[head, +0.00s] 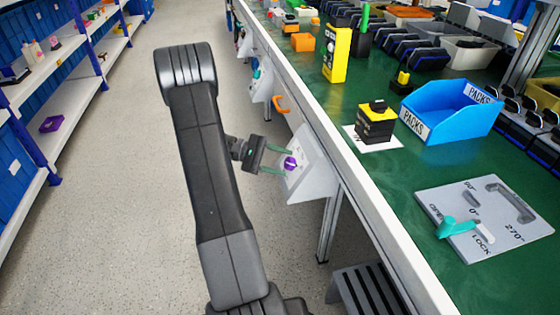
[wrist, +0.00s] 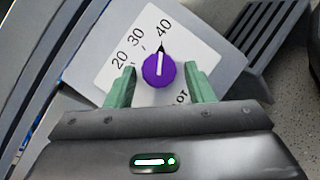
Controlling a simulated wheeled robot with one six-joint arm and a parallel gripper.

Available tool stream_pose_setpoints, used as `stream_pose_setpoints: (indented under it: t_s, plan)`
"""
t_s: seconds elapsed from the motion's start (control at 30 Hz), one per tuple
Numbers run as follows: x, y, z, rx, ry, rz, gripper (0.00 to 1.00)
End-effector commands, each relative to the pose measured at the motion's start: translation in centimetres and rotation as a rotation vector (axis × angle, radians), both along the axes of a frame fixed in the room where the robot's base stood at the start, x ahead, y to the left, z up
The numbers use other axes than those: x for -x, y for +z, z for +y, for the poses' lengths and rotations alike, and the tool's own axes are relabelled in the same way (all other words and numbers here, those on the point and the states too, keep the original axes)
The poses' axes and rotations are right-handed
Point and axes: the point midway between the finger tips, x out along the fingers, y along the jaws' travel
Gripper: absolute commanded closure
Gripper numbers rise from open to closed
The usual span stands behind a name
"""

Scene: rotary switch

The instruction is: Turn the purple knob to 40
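The purple knob (wrist: 158,71) sits on a white dial plate (wrist: 112,82) marked 20, 30 and 40. Its white line points up in the wrist view, towards a small black mark just below the 40. In the head view the knob (head: 291,162) is on a tilted grey panel (head: 318,170) at the bench's edge. My gripper (wrist: 160,86) has green fingers, one on each side of the knob, with a visible gap on both sides. It is open. In the head view my gripper (head: 281,160) points at the panel. The lower lettering on the plate is partly hidden.
The green bench (head: 400,175) holds a blue bin (head: 450,112), a yellow-black button box (head: 376,122) and a grey plate with a teal handle (head: 458,226). An orange hook (head: 282,104) is beyond the panel. A grey slatted step (head: 366,292) stands below. Floor left is clear.

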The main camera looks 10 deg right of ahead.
Motion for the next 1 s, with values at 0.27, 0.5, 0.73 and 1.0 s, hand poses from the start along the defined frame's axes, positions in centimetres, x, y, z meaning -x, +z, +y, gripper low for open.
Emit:
stream_pose_setpoints:
  t_s: [0.27,0.5,0.73,1.0]
  plan:
    - [-0.1,0.1,0.0,0.002,0.001,-0.001,0.44]
    - [-0.8,0.5,1.8,0.001,0.004,0.000,0.44]
    - [-2.8,1.5,6.5,0.000,0.005,-0.002,0.44]
    - [-4.7,2.3,11.1,0.002,0.003,-0.001,0.44]
